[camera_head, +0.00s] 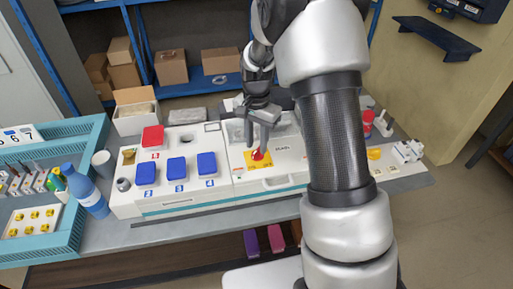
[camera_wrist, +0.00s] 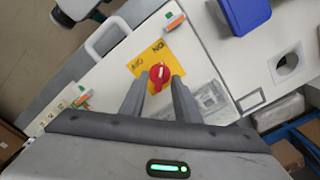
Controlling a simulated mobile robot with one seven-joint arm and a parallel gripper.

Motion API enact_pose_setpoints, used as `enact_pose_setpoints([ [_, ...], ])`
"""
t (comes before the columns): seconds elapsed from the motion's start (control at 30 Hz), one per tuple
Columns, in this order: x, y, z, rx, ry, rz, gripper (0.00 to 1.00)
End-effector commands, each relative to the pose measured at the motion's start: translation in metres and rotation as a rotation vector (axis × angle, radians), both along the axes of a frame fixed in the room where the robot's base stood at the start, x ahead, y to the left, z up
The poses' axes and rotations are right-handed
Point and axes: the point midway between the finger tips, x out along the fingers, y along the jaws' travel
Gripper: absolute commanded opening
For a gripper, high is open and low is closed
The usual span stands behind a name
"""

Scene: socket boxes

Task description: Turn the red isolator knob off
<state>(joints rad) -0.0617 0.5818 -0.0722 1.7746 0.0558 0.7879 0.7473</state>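The red isolator knob (camera_wrist: 159,76) sits on a yellow plate (camera_wrist: 149,57) on a white panel. The plate has lettering at its top, which looks like ON, and at its left edge, which looks like OFF. A pale mark on the knob runs roughly toward the top lettering. My gripper (camera_wrist: 159,85) is open, one finger on each side of the knob in the wrist view. I cannot tell whether the fingers touch it. In the head view my gripper (camera_head: 258,146) points down at the knob (camera_head: 257,155), which is partly hidden.
Blue socket covers (camera_head: 177,168) and a red cover (camera_head: 153,136) stand left of the knob. A blue bottle (camera_head: 85,191) and a teal rack (camera_head: 75,235) are at far left.

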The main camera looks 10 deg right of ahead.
Motion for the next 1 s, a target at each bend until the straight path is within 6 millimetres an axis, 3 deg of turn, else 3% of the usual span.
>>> enact_pose_setpoints([
  [0.2,0.000,0.000,-0.024,0.000,0.001,0.000,0.29],
  [0.53,0.000,0.000,-0.028,0.000,-0.001,0.000,0.29],
  [0.57,0.000,0.000,-0.028,0.000,-0.001,0.000,0.27],
  [0.73,0.000,0.000,-0.027,0.000,-0.001,0.000,0.00],
  [1.0,0.000,0.000,-0.027,0.000,-0.001,0.011,0.00],
])
